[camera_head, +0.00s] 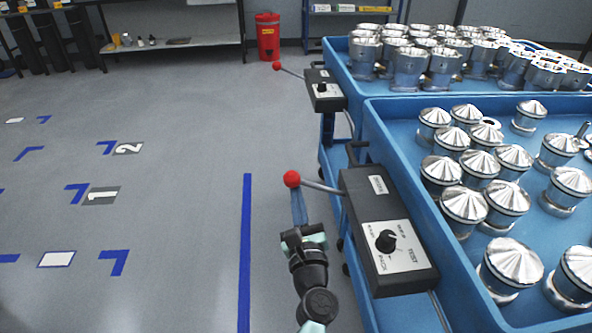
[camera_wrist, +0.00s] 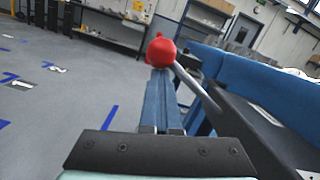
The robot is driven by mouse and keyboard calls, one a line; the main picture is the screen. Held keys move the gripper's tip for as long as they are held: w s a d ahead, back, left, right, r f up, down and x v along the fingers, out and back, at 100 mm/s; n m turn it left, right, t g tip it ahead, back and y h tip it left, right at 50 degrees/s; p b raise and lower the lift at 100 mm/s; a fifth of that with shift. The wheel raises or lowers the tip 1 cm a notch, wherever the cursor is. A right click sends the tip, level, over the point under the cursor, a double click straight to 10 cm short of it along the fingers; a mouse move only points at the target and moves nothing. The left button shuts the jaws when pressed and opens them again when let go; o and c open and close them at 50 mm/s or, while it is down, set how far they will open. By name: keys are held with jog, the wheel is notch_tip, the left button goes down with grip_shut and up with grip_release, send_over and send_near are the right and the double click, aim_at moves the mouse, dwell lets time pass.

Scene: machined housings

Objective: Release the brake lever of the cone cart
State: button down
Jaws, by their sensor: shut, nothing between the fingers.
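The cone cart (camera_head: 378,124) is the near blue cart, loaded with shiny cone-topped housings. A dark control box (camera_head: 366,207) with a black knob (camera_head: 386,241) sits on its left side. Its brake lever (camera_head: 322,187) sticks out leftward from the box and ends in a red ball (camera_head: 292,179). In the wrist view the red ball (camera_wrist: 161,51) shows right at the fingertips, with the grey lever rod (camera_wrist: 198,88) running down to the right. My gripper (camera_head: 297,193) is shut and empty, its blue fingers pointing at the ball. I cannot tell whether they touch it.
A second blue cart (camera_head: 345,75) with open cup-like housings stands behind, with its own red-knobbed lever (camera_head: 290,71). A red bin (camera_head: 268,37) and shelving stand at the back. The floor (camera_head: 190,130) to the left is clear, with blue markings.

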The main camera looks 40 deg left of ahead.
jog(key=shift+r, duration=0.35)
dwell(0.3)
notch_tip(320, 180, down, 5)
jog(key=b, duration=0.5)
jog(key=r+p+v, duration=0.1)
jog(key=p+v, duration=0.1)
jog(key=v, duration=0.8)
jog(key=shift+w+d+p, duration=0.2)
jog(key=shift+d+p, duration=0.2)
jog(key=shift+d, duration=0.05)
